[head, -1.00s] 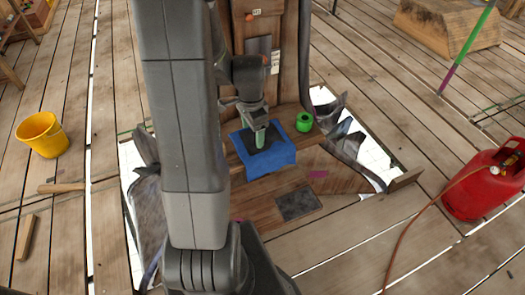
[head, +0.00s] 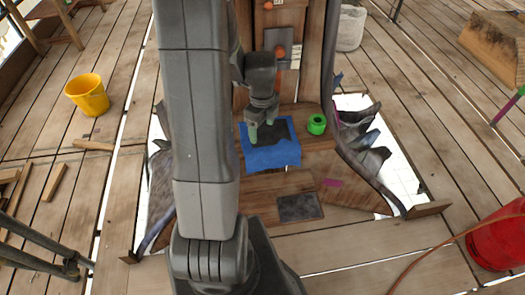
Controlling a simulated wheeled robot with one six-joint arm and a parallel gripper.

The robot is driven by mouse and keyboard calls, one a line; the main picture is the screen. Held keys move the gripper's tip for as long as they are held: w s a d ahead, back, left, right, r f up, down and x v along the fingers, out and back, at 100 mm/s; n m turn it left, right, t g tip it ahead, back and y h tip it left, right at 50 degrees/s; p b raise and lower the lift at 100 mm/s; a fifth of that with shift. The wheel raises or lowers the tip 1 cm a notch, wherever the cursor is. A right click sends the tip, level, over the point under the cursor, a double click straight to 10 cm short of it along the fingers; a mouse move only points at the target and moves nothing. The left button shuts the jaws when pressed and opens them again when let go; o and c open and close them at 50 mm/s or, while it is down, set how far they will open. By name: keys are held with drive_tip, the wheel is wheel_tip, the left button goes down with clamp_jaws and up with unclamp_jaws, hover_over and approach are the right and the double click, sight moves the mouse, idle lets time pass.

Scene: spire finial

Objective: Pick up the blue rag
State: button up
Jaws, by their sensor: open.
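The blue rag (head: 272,158) lies spread on a wooden ledge at the foot of the upright wooden structure, its front edge hanging over the ledge. A dark patch shows in its middle. My gripper (head: 261,131) points down at the rag's back left part, with its two pale green fingertips apart and nothing seen between them. I cannot tell whether the fingertips touch the rag or hover just above it.
A green roll (head: 316,124) stands right of the rag. Torn dark sheets (head: 369,150) edge white openings on both sides. A yellow bucket (head: 87,95) stands left on the planks; a red gas cylinder (head: 499,240) with a hose is at right.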

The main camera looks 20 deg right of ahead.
sight(262, 150)
wheel_tip(262, 150, down, 9)
drive_tip(key=b, duration=0.6)
drive_tip(key=shift+r, duration=0.2)
drive_tip(key=shift+c, duration=0.3)
clamp_jaws()
wheel_tip(262, 150, up, 12)
drive_tip(key=p, duration=0.8)
drive_tip(key=shift+p, duration=0.4)
